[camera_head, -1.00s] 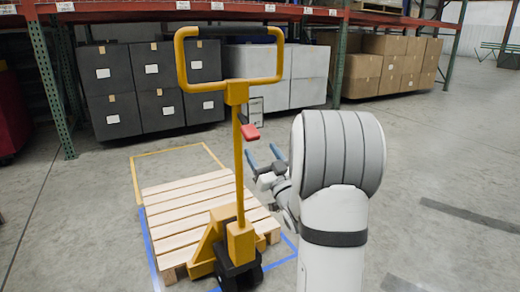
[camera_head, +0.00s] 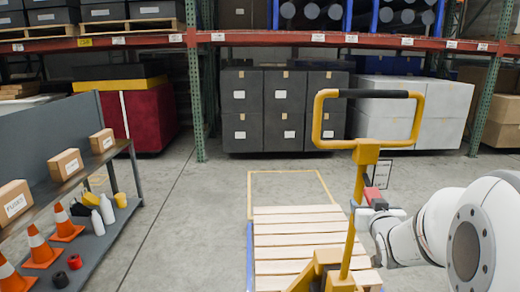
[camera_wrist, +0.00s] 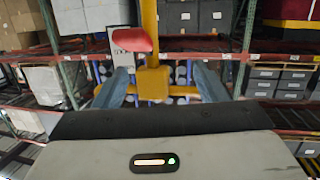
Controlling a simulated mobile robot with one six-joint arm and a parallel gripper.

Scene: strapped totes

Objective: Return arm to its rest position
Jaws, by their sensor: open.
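My white arm enters at the right of the head view. My gripper (camera_head: 368,212) is beside the yellow mast of the pallet jack (camera_head: 349,240), partly hidden behind it. In the wrist view my gripper (camera_wrist: 160,85) shows two blue fingers spread apart. The yellow mast (camera_wrist: 150,20) appears between them in that picture; I cannot tell how far away it is. Nothing is seen held. A red part (camera_head: 376,196) sits on the mast near my gripper and also shows in the wrist view (camera_wrist: 131,40).
A wooden pallet (camera_head: 290,240) lies under the jack. A grey shelf (camera_head: 120,148) at left holds cartons, with orange cones (camera_head: 65,224) and bottles below. Storage racks (camera_head: 200,95) with dark and white boxes stand behind. Floor between shelf and pallet is clear.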

